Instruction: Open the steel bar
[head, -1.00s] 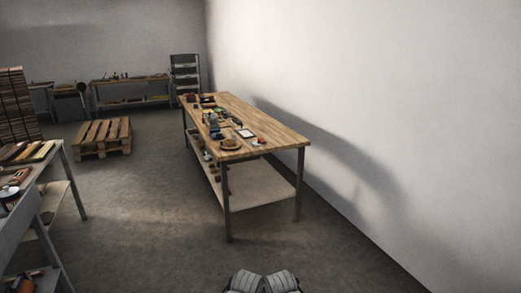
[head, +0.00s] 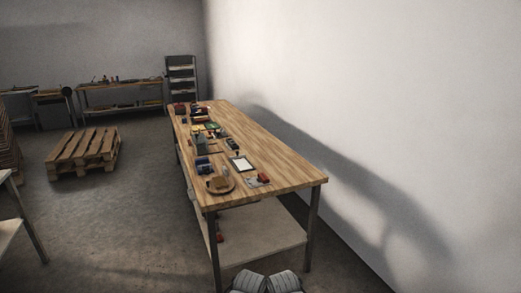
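I cannot make out a steel bar in the head view; the items on the tabletop are too small to tell apart for sure. The long wooden-topped table (head: 270,158) stands ahead of me, along the white wall. Its small items sit in a row along the left side of the top. Neither of my grippers shows; only rounded grey parts of my own body show at the bottom edge.
A round wooden board (head: 218,187) and a white-faced rectangular item (head: 242,164) lie on the near half of the table. A pallet (head: 83,151) lies on the floor at left. A bench edge (head: 12,225) is at far left. Open floor lies between.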

